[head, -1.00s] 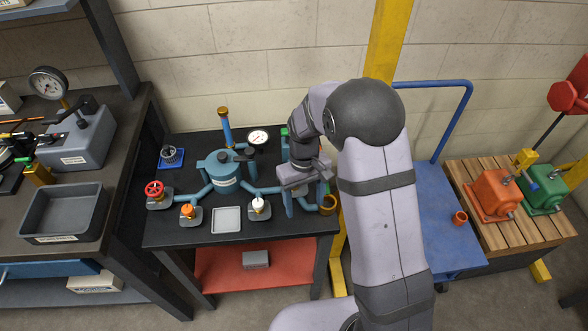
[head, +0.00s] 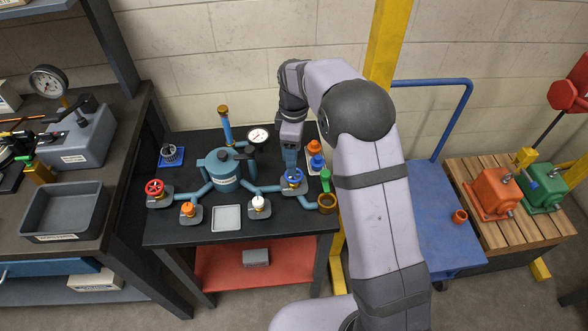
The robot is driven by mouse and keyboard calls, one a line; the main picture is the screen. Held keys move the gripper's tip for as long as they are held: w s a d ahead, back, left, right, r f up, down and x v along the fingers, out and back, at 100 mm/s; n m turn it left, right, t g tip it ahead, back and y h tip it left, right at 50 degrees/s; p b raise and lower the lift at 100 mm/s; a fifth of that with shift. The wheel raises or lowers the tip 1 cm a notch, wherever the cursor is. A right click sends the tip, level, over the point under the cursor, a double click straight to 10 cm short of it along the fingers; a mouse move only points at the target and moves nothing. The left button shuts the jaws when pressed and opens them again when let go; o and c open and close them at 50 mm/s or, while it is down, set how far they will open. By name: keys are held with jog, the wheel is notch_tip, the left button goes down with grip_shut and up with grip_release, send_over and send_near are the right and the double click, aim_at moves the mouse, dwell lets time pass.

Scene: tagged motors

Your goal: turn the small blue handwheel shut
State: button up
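The small blue handwheel (head: 295,178) sits on a brass-coloured valve stem at the right end of the blue pipework on the black bench. My gripper (head: 290,166) points down at it from behind. Its blue-grey fingers reach the back of the wheel in the picture. I cannot tell whether they touch it, or whether they are apart or closed.
A red handwheel (head: 154,187), an orange knob (head: 188,209) and a white knob (head: 258,203) stand on the same pipework around a blue tank (head: 222,170). A pressure gauge (head: 258,136) stands behind. Loose orange, blue and green parts (head: 317,162) lie close right of the handwheel.

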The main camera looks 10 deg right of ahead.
jog(key=shift+f+p, duration=1.1)
jog(key=shift+f, duration=2.45)
jog(key=c, duration=1.1)
